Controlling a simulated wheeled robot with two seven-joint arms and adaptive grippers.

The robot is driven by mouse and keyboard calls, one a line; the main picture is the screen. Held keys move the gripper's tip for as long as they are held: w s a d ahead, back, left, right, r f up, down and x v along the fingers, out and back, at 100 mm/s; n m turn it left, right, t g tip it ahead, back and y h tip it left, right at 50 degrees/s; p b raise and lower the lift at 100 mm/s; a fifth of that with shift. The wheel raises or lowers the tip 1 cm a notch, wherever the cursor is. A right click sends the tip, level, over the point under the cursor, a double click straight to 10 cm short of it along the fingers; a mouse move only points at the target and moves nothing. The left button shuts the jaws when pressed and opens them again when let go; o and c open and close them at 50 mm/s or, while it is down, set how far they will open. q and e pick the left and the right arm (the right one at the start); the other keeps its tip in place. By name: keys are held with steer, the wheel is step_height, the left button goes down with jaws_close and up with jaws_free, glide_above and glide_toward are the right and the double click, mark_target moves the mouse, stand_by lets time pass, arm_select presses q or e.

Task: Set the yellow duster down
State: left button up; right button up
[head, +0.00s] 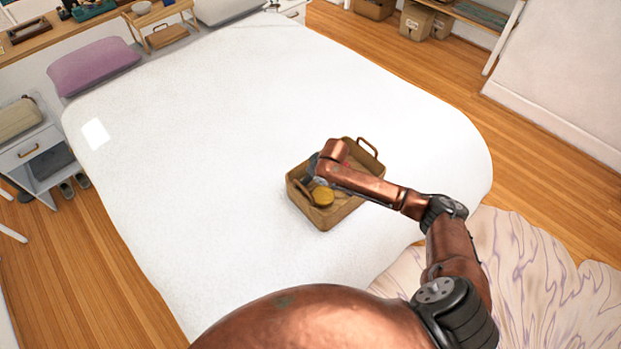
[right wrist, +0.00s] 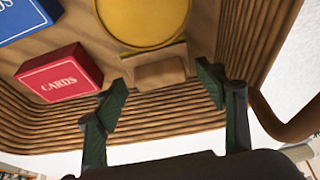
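A yellow round thing (head: 323,196), which I take to be the yellow duster, lies inside a tan wicker basket (head: 345,208) on the white bed. In the right wrist view the yellow thing (right wrist: 145,22) is cut off by the top edge, and a small tan block (right wrist: 160,74) shows just below it. My right gripper (right wrist: 164,93) is open, its two green-tipped fingers wide apart over the basket (right wrist: 60,125), with nothing held between them. I cannot tell whether the tan block belongs to the yellow thing. My left gripper is not in view.
A red card box (right wrist: 60,80) and a blue box (right wrist: 25,18) are also in the basket. The basket has raised handles (head: 368,146) and ribbed walls. The white bed (head: 220,130) around it is largely clear. A purple pillow (head: 93,67) lies at the bed's far left.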

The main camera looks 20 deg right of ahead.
steer(key=shift+o, duration=1.4)
steer(key=shift+r, duration=0.55)
steer(key=p+v, duration=0.2)
steer(key=v, duration=1)
